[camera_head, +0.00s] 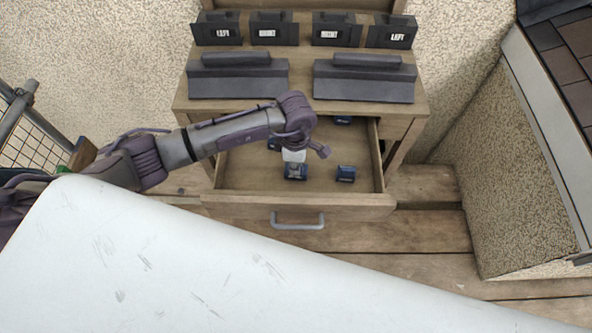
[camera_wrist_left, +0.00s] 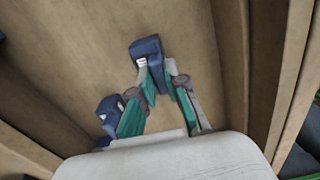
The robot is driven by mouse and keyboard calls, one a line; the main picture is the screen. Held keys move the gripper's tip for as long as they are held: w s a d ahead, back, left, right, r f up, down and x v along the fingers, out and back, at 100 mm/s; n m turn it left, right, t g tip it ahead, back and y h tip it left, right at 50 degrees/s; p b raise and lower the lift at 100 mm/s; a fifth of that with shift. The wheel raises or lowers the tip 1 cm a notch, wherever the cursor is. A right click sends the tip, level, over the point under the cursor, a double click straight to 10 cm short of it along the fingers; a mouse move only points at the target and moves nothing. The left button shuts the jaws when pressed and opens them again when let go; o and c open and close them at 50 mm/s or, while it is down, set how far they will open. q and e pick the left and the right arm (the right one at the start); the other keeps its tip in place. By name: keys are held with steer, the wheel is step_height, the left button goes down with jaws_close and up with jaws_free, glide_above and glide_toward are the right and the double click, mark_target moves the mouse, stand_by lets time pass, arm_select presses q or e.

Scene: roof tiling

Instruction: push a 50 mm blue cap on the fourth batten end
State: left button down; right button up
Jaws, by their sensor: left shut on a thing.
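In the head view my left gripper (camera_head: 294,162) reaches down into the open drawer. A blue cap (camera_head: 296,173) is at its lower end. In the left wrist view the teal-padded fingers (camera_wrist_left: 157,80) close on this blue cap (camera_wrist_left: 146,48), which has a small white label too small to read. Whether the cap touches the drawer floor I cannot tell. Another blue cap (camera_head: 345,173) lies to the right in the drawer. One more (camera_wrist_left: 108,112) shows left of the fingers in the wrist view. The batten ends and my right gripper are not in view.
The open wooden drawer (camera_head: 350,206) has a grey handle (camera_head: 298,221). More blue pieces lie farther back, partly hidden. Dark ridge pieces (camera_head: 237,80) and labelled dark blocks (camera_head: 278,28) stand on the bench above. A white surface (camera_head: 150,260) fills the foreground.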

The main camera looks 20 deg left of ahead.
arm_select(q)
steer(key=shift+r+p, duration=1.5)
steer(key=shift+r, duration=0.85)
